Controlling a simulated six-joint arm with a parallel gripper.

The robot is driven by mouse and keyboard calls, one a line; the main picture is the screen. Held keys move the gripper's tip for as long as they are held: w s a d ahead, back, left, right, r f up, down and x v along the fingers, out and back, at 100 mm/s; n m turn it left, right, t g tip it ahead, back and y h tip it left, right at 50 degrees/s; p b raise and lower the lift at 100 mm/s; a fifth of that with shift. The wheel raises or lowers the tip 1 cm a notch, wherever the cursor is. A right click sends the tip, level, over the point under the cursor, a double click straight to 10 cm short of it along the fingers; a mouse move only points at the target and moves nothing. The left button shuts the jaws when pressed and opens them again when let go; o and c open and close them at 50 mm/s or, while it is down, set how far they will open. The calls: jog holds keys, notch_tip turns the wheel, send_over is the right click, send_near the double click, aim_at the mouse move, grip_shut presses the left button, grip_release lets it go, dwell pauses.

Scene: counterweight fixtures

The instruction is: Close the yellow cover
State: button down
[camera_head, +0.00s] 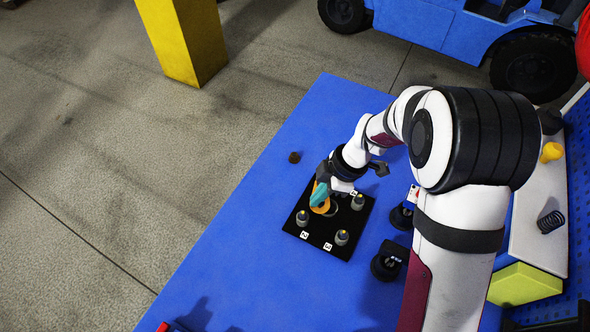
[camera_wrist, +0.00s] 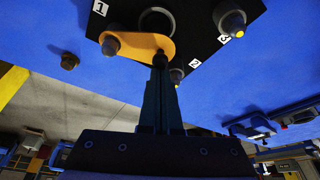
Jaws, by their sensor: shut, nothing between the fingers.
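The yellow cover (camera_head: 325,209) is a flat orange-yellow plate on the black fixture board (camera_head: 322,245). In the wrist view the cover (camera_wrist: 140,46) runs from a grey post at its left to a rounded right end by my fingertips. A round opening (camera_wrist: 157,20) in the board shows beside the cover, at least partly uncovered. My gripper (camera_head: 319,196) has teal fingers and reaches down over the cover's edge, hiding part of it. In the wrist view my gripper (camera_wrist: 160,68) is shut and empty, its tips against or very near the cover; contact is unclear.
Grey posts with yellow tips, such as the front one (camera_head: 342,237), stand on the board near number labels. A small dark brown piece (camera_head: 294,157) lies behind the board on the blue table (camera_head: 240,255). Black stands (camera_head: 388,262) are at the right. The table's left side is clear.

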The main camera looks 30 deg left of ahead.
jog(key=shift+w+d+n, duration=0.1)
jog(key=shift+d+n, duration=0.15)
jog(key=shift+n, duration=0.15)
jog(key=shift+w+d, duration=0.25)
jog(key=shift+d, duration=0.25)
jog(key=shift+w+d, duration=0.1)
jog(key=shift+d, duration=0.1)
